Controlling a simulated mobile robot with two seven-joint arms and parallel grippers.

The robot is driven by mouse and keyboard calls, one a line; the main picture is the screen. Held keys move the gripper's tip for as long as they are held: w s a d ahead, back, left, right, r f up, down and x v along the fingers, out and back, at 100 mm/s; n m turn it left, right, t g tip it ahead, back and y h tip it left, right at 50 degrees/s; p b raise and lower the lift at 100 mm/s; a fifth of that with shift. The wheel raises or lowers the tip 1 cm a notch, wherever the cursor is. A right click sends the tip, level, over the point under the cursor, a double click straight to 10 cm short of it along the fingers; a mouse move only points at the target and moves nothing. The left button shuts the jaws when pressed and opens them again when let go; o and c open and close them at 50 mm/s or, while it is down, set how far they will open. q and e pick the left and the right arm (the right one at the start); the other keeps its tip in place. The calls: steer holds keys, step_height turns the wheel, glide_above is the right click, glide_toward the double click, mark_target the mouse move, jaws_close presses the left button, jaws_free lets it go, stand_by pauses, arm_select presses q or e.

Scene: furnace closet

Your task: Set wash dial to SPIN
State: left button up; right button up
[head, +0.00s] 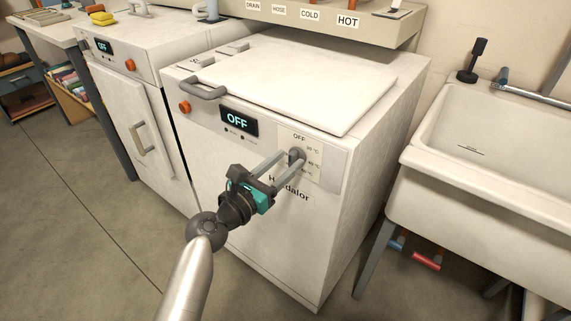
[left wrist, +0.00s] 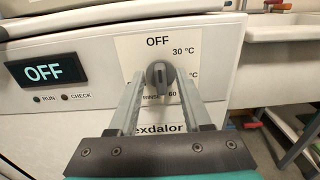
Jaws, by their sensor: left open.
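The wash dial (head: 297,153) is a round grey knob on the washer's pale label plate, and it also shows in the left wrist view (left wrist: 159,72). OFF is printed above it, 30 °C to the upper right, 60 below right and RINSE below. A SPIN label cannot be read; my left finger covers part of the plate's left side. My left gripper (head: 290,160) is open, with its fingertips on either side of the dial. Whether they touch it I cannot tell. The washer display (left wrist: 44,71) reads OFF. My right gripper is not in view.
The top-loading washer (head: 262,235) has its lid (head: 300,80) closed, with a grey handle (head: 205,90) at the front. An orange button (head: 184,106) is left of the display. A white sink (head: 485,150) stands right, another white machine (head: 135,120) left. The floor in front is clear.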

arm_select(q)
steer(key=shift+w+d, duration=0.15)
jaws_close()
stand_by(0.4)
